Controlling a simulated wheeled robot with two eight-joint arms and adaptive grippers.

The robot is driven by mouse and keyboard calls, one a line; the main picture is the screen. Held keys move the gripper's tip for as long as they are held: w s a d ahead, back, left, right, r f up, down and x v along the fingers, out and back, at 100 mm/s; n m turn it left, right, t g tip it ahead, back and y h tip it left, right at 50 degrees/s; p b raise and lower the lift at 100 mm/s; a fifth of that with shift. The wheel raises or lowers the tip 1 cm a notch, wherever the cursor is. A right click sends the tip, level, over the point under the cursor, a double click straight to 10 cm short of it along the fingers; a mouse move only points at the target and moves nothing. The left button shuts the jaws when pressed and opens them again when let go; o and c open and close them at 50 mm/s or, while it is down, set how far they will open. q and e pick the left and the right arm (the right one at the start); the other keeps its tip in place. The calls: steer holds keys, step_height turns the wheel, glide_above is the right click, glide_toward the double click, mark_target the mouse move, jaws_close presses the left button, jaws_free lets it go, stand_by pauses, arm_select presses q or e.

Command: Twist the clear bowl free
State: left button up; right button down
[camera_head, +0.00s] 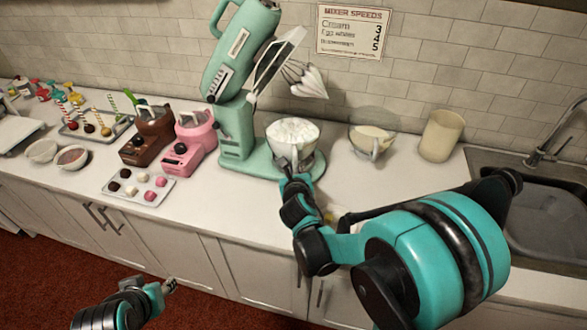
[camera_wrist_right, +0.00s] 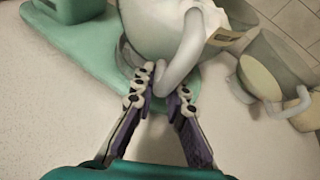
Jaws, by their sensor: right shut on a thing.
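The clear bowl (camera_head: 291,135), with white fluffy contents, sits upright on the base of the mint-green stand mixer (camera_head: 236,125), whose head is tilted up. In the right wrist view the bowl (camera_wrist_right: 160,35) fills the top middle, and its curved handle (camera_wrist_right: 190,48) comes down to my fingers. My right gripper (camera_wrist_right: 163,90) is shut on the handle's lower part; in the head view my right gripper (camera_head: 291,167) is at the bowl's front. My left gripper (camera_head: 169,286) is low at the bottom left, away from the counter, too small to read.
A second clear bowl (camera_head: 371,139) with pale contents stands right of the mixer, close to the first. A cream canister (camera_head: 440,136) and the sink (camera_head: 545,215) are further right. Brown (camera_head: 147,136) and pink (camera_head: 189,143) small machines and a sweets tray (camera_head: 138,187) stand left. The whisk (camera_head: 306,80) hangs above the bowl.

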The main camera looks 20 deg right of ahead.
steer(key=shift+s+d+n+y, duration=0.15)
steer(key=shift+d+n+y, duration=0.25)
steer(key=shift+d+y, duration=0.15)
steer(key=shift+a, duration=0.1)
steer(key=c, duration=1.5)
jaws_free()
steer(key=shift+o, duration=0.2)
steer(key=v, duration=1.2)
steer(key=shift+f, duration=0.1)
